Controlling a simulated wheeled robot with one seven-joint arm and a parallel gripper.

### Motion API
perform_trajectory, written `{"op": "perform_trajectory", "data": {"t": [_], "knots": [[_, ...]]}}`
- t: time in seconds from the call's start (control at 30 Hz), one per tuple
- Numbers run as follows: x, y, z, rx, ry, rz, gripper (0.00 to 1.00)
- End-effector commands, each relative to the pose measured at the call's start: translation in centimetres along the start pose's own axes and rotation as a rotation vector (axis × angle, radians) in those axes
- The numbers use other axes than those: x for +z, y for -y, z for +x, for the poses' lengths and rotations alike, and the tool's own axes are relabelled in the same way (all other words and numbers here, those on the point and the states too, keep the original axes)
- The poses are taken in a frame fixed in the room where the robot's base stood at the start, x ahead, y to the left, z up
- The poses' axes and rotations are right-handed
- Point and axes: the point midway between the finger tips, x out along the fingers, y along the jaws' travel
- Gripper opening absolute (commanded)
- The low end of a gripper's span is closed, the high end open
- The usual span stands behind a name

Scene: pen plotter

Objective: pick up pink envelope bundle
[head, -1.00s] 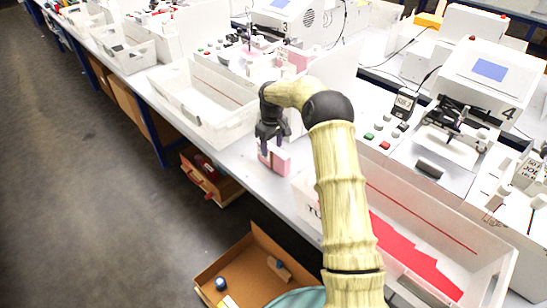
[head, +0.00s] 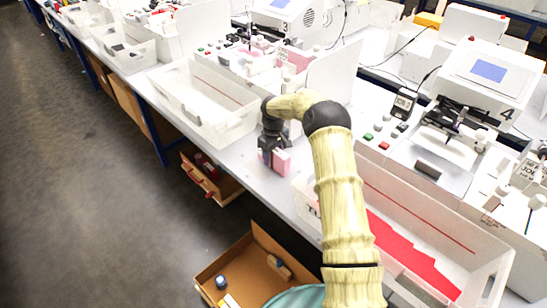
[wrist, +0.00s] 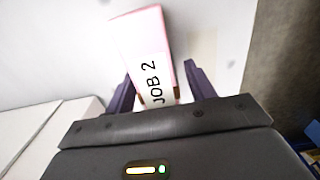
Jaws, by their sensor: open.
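The pink envelope bundle (head: 281,162) stands on the bench near its front edge, between two white trays. In the wrist view the bundle (wrist: 145,45) has a white band reading "JOB 2". My gripper (head: 271,160) is down at the bundle, with its fingers pointing down. In the wrist view my gripper (wrist: 155,85) is open, one finger on each side of the banded end of the bundle. A gap shows on the right side; whether the left finger touches is hard to tell.
An empty white tray (head: 168,92) lies to the left, and a tray with red sheets (head: 478,235) to the right. A plotter marked 4 (head: 490,70) stands behind. Open drawers (head: 205,270) jut out below the bench.

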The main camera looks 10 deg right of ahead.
Motion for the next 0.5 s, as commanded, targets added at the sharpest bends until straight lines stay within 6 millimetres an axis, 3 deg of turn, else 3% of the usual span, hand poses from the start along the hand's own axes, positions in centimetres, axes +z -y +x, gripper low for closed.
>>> {"op": "perform_trajectory", "data": {"t": [0.23, 0.5], "knots": [[0.0, 0.01, -0.03, 0.0, 0.0, 0.0, 0.53], [0.0, 0.0, -0.03, 0.0, 0.0, 0.0, 0.03]]}}
